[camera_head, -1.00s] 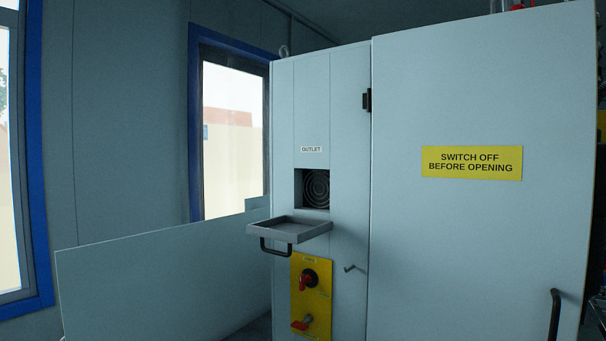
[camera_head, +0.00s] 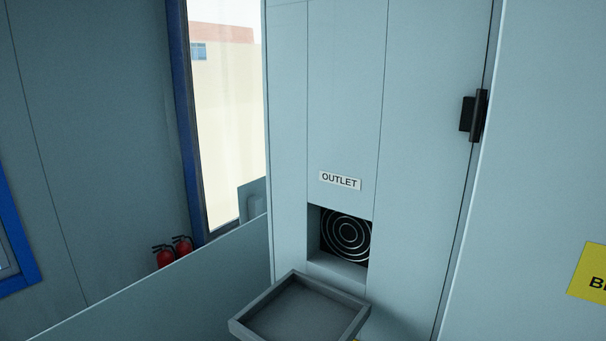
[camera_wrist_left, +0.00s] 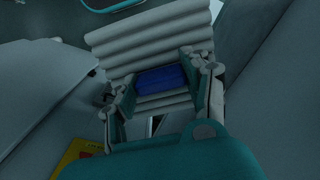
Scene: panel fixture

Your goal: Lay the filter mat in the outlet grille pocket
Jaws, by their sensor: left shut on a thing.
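The outlet grille hangs folded down from the cabinet front as a shallow grey tray (camera_head: 300,312), open side up, and its pocket looks empty. Above it is the square outlet opening (camera_head: 345,240) with a round ringed guard inside, under the OUTLET label (camera_head: 340,181). In the left wrist view, my left gripper (camera_wrist_left: 162,84) is shut on the filter mat (camera_wrist_left: 150,40), a pale pleated pad, with a blue patch (camera_wrist_left: 160,78) between the fingers. Neither gripper shows in the head view, so the mat's distance from the tray cannot be told. My right gripper is not in view.
A large pale panel (camera_head: 180,295) stands left of the cabinet. A black hinge (camera_head: 473,115) sticks out at the right, by a larger door with a yellow sign (camera_head: 592,276). Two red fire extinguishers (camera_head: 172,252) are behind the panel.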

